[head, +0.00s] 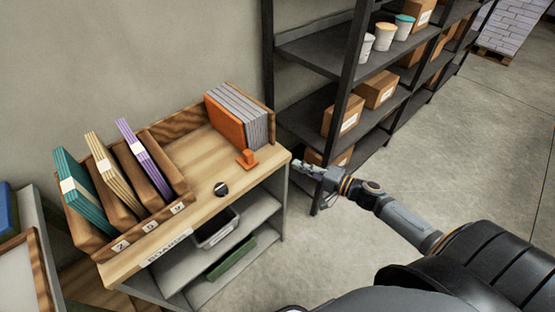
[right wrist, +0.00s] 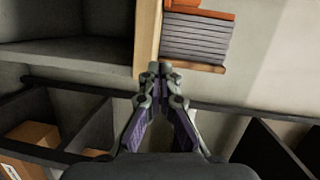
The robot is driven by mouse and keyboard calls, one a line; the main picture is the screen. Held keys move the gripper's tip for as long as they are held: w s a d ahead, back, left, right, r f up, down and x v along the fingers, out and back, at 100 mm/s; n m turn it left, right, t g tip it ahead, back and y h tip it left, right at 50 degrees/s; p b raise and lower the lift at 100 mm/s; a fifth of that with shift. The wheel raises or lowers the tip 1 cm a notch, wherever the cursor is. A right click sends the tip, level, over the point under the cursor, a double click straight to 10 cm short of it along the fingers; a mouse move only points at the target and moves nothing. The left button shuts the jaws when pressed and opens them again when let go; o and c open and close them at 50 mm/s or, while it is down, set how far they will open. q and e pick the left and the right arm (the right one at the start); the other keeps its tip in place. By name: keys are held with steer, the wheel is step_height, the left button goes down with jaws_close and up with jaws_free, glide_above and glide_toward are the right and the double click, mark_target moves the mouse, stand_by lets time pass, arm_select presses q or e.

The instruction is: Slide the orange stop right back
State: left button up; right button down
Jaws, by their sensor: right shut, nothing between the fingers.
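The small orange stop (head: 247,158) stands on the wooden tabletop, in front of a stack of grey boards with an orange slab (head: 224,121) on its left face. An orange part also shows at the top of the right wrist view (right wrist: 200,11); I cannot tell whether it is the stop or the slab. My right gripper (head: 298,165) is shut and empty, just off the right edge of the table, to the right of the stop and apart from it. Its closed fingertips show in the right wrist view (right wrist: 159,68), below the grey boards. My left gripper is not in view.
A wooden rack (head: 91,240) with upright teal, cream and purple folders stands on the table's left. A dark shelf unit (head: 350,95) with boxes stands behind my right gripper. Tabletop around the stop is clear.

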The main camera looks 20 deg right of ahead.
steer(key=shift+m+t+y, duration=0.3)
steer(key=shift+t+y, duration=0.1)
steer(key=w+a+r, duration=0.1)
steer(key=w+a, duration=0.1)
steer(key=w+a+r+p, duration=0.1)
steer(key=w+a, duration=0.1)
steer(key=w, duration=0.1)
steer(key=w+a+r, duration=0.2)
steer(key=w, duration=0.1)
steer(key=shift+r, duration=0.1)
steer(key=a, duration=0.1)
steer(key=a+p, duration=0.2)
steer(key=shift+s+a+f, duration=0.1)
steer(key=shift+s+f, duration=0.1)
steer(key=shift+s, duration=0.1)
steer(key=shift+s+a, duration=0.25)
steer(key=shift+a, duration=0.15)
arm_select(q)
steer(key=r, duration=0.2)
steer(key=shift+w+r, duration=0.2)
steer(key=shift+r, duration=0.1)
arm_select(e)
steer(key=shift+w+f, duration=0.1)
steer(key=shift+f, duration=0.05)
